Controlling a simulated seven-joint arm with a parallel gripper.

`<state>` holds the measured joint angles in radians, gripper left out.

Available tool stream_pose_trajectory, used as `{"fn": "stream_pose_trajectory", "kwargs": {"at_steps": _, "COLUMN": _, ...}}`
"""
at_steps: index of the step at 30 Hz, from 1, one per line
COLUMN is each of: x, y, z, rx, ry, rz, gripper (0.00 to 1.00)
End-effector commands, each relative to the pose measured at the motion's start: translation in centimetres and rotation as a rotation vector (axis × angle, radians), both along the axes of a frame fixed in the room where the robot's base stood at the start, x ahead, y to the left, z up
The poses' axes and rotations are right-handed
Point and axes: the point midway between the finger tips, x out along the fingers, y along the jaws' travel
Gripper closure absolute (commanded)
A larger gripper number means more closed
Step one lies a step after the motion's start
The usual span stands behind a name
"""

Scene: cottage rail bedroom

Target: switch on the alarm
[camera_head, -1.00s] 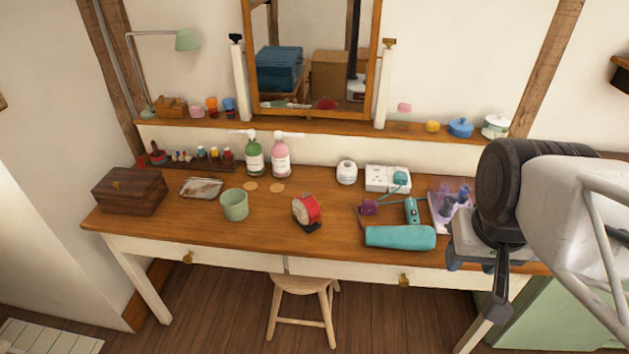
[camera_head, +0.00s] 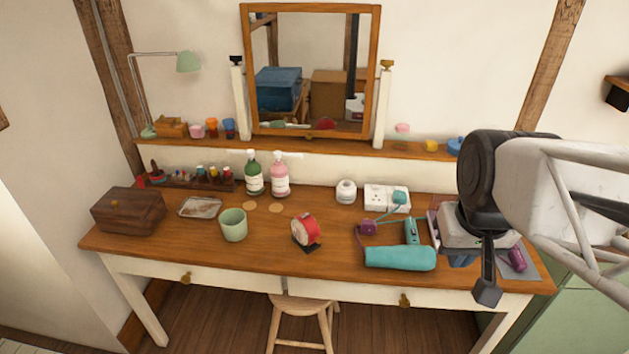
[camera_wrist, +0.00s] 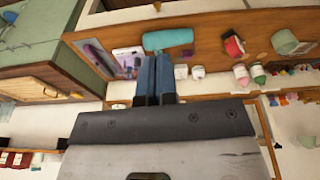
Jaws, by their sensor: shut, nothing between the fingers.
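A red round clock-like object (camera_head: 305,231) with a pale face and dark base stands mid-table; it appears to be the alarm. No switch or button on it can be made out. In the wrist view the red object (camera_wrist: 233,46) shows at upper right. My gripper (camera_head: 463,260) is over the right end of the table, to the right of the red object and apart from it. In the wrist view my gripper (camera_wrist: 155,62) has its blue fingers together, with nothing between them. My arm hides part of a tray with purple items.
A teal hair dryer (camera_head: 400,257) lies between my gripper and the red object. Behind it are a white socket block (camera_head: 378,198) and a white round jar (camera_head: 346,191). A green cup (camera_head: 233,225) stands left of the red object. The table (camera_head: 330,265) is bare at the front.

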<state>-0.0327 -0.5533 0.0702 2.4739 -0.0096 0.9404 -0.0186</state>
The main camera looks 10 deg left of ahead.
Motion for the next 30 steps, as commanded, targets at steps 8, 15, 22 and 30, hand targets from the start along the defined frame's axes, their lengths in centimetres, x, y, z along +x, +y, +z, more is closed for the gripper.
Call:
{"fn": "stream_pose_trajectory", "kwargs": {"at_steps": 8, "x": 4.5, "y": 1.9, "z": 0.7, "rx": -0.008, "ry": 0.026, "rz": 0.082, "gripper": 1.0}}
{"fn": "stream_pose_trajectory", "kwargs": {"at_steps": 15, "x": 8.3, "y": 3.8, "z": 0.9, "rx": -0.015, "ry": 0.045, "rz": 0.153, "gripper": 1.0}}
{"fn": "stream_pose_trajectory", "kwargs": {"at_steps": 22, "x": 11.9, "y": 6.0, "z": 0.8, "rx": -0.022, "ry": 0.065, "rz": 0.22, "gripper": 1.0}}
{"fn": "stream_pose_trajectory", "kwargs": {"at_steps": 30, "x": 16.1, "y": 8.8, "z": 0.3, "rx": -0.03, "ry": 0.087, "rz": 0.301, "gripper": 1.0}}
